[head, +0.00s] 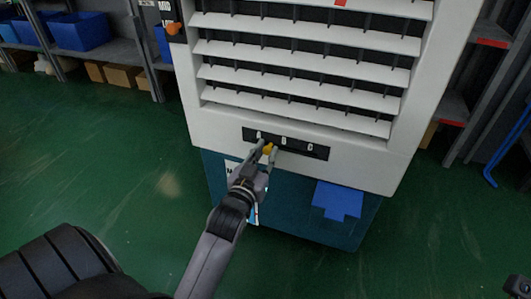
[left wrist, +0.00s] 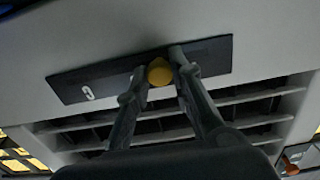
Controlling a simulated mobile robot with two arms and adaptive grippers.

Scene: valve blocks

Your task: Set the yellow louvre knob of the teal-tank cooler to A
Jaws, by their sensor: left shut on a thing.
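The teal-tank cooler has a white louvred body (head: 300,80) above a teal tank (head: 225,180). A black label strip (head: 318,151) with white letters runs below its louvres. The yellow louvre knob (head: 268,149) sits at this strip; it also shows in the left wrist view (left wrist: 159,72). My left gripper (head: 266,152) has its two fingers on either side of the knob, shut on it. The left wrist view shows the fingertips (left wrist: 160,70) around the knob. The fingers hide part of the strip, so I cannot tell which letter the knob points to.
A blue spout-like part (head: 338,199) juts from the tank's front at right. An orange knob (head: 173,28) is on the dark panel at the cooler's upper left. Shelves with blue bins (head: 78,32) stand at the back left. The green floor is clear at left.

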